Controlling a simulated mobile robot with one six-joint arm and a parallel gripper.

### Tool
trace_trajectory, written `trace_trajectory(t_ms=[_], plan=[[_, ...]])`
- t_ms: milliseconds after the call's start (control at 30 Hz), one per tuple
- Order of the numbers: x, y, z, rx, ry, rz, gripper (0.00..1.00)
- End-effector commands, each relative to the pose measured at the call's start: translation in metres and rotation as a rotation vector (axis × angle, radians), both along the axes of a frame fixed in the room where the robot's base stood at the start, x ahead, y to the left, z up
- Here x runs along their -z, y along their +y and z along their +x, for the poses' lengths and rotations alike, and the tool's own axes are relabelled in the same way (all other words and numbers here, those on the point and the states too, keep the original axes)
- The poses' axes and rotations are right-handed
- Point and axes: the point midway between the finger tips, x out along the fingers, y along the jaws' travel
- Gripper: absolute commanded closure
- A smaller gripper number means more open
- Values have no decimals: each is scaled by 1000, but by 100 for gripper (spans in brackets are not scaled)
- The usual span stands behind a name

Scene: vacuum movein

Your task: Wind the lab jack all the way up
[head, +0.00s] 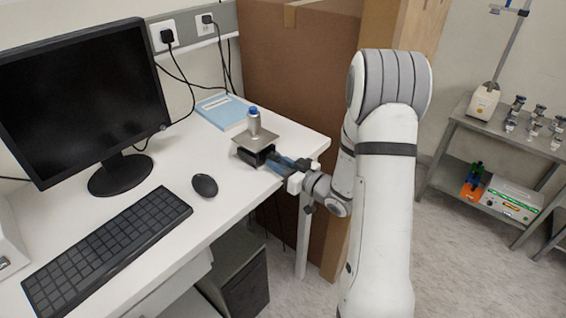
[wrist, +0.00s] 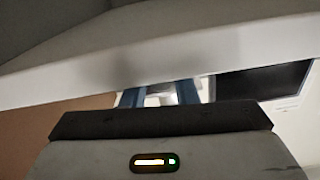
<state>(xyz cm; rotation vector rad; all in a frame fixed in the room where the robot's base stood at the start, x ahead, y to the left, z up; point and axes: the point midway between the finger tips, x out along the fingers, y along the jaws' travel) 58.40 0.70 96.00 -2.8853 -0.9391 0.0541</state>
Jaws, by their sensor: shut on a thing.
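The lab jack (head: 258,138) stands on the white desk near its right corner, with a flat grey metal top plate and a dark body below. A small silver bottle with a blue cap (head: 253,122) stands upright on the plate. My gripper (head: 274,160) reaches in from the right, low beside the jack, its blue fingers shut at the jack's near right side. The part between them, seemingly the jack's knob, is too small to make out in the head view. In the wrist view the blue fingers (wrist: 160,96) show with a pale bright part between them.
A blue book (head: 222,111) lies behind the jack. A black mouse (head: 205,185), keyboard (head: 108,245) and monitor (head: 85,100) are to the left. The desk's right edge is close to my gripper.

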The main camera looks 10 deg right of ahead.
Motion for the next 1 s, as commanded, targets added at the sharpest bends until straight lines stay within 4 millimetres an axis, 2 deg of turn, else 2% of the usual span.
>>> trace_trajectory(t_ms=[167, 200, 433, 767, 1000], plan=[[-1, -1, 1, 3, -4, -1, 96], [-1, -1, 1, 3, -4, -1, 70], [-1, -1, 0, 2, -3, -1, 51], [0, -6, -5, 4, -2, -2, 51], [1, -30, -36, 7, -2, -2, 51]])
